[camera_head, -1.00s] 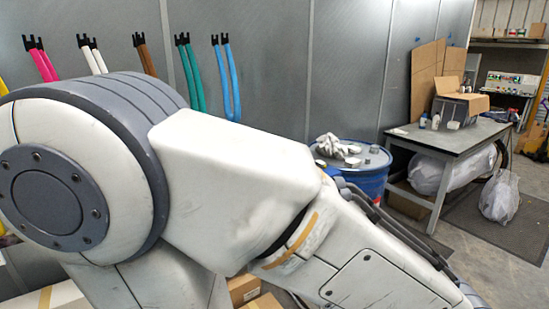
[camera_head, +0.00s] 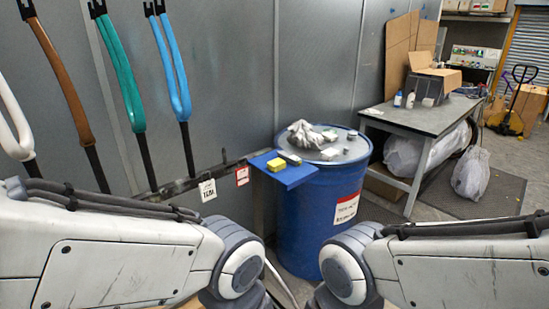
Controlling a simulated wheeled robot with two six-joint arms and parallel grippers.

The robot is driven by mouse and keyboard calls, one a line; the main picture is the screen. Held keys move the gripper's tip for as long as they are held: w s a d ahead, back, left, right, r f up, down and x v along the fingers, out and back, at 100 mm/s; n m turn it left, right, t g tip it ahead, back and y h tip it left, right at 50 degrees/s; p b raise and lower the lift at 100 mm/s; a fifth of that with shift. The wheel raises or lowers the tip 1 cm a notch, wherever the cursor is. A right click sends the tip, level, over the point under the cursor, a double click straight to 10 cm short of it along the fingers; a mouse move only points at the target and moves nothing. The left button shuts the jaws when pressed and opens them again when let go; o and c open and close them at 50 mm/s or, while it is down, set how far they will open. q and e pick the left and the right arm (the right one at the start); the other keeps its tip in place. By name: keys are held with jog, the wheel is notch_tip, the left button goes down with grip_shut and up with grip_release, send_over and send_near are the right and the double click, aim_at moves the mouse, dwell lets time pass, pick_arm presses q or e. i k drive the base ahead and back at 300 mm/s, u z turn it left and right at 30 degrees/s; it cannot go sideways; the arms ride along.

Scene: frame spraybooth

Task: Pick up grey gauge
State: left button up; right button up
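A small grey block (camera_head: 290,158), which may be the grey gauge, lies on a blue shelf (camera_head: 290,178) beside the blue drum. A yellow block (camera_head: 276,164) is close beside it on the same shelf. Several other small grey or whitish pieces lie on the drum's lid, one of them a pale piece (camera_head: 329,153); I cannot tell from their shape which is the gauge. My two arms come in from the lower left and lower right. Both grippers are below the picture and out of view.
A blue drum (camera_head: 318,215) with gloves (camera_head: 304,135) on its lid stands at the centre. A grey table (camera_head: 425,118) with a cardboard box (camera_head: 440,76) stands behind it on the right. Coloured straps, such as a blue one (camera_head: 173,70), hang on the left wall.

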aim_at(284, 156)
jog(key=z, duration=1.45)
jog(key=i, duration=3.9)
jog(key=u, duration=4.15)
jog(key=i, duration=0.4)
jog(key=u, duration=0.05)
